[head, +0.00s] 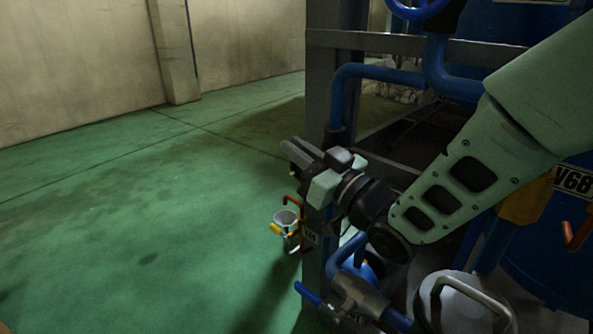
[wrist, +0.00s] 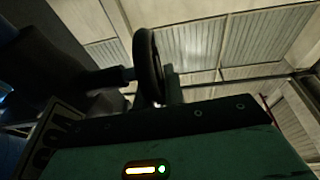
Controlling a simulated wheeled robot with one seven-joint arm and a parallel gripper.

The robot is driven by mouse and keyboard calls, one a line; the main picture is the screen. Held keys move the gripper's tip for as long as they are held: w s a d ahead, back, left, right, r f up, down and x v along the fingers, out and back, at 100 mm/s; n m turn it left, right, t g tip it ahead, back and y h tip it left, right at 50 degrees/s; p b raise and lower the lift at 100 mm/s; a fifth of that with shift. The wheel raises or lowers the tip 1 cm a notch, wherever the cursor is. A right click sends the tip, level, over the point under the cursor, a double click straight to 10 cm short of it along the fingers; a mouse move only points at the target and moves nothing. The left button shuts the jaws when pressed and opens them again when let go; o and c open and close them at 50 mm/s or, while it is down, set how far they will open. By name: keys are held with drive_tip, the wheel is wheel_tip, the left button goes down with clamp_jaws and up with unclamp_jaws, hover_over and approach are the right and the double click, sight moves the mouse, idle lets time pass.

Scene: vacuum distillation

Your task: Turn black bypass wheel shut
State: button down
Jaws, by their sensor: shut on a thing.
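The black bypass wheel (wrist: 150,62) shows nearly edge-on in the wrist view, as a dark ring above my gripper's green body. My gripper (wrist: 162,94) is shut on the lower part of its rim; the dimness hides the exact contact. A dark shaft runs left from the wheel. In the head view, my gripper (head: 303,155) is at the outer side of the grey frame post, and I cannot make out the wheel clearly there.
The grey frame post (head: 320,90) and blue pipes (head: 385,73) stand close to my arm. A small valve with a red handle (head: 293,200) sits below my gripper. Another blue handle (head: 308,293) is lower down. Open green floor (head: 130,220) lies to the left.

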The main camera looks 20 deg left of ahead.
drive_tip(key=y+b, duration=0.1)
drive_tip(key=b, duration=0.2)
drive_tip(key=d+t+y+b, duration=0.1)
drive_tip(key=y+b, duration=0.1)
drive_tip(key=b, duration=0.2)
drive_tip(key=shift+s+f, duration=0.2)
drive_tip(key=shift+f, duration=0.15)
drive_tip(key=shift+s+d+r+t+y+b, duration=0.1)
drive_tip(key=shift+r+t+y+b, duration=0.1)
drive_tip(key=shift+y+b, duration=0.3)
drive_tip(key=shift+d+r+t+y+b, duration=0.1)
drive_tip(key=shift+t+y+b, duration=0.1)
drive_tip(key=shift+b, duration=0.5)
drive_tip(key=shift+r, duration=0.1)
drive_tip(key=c, duration=1.5)
unclamp_jaws()
wheel_tip(320, 180, up, 10)
drive_tip(key=p, duration=0.5)
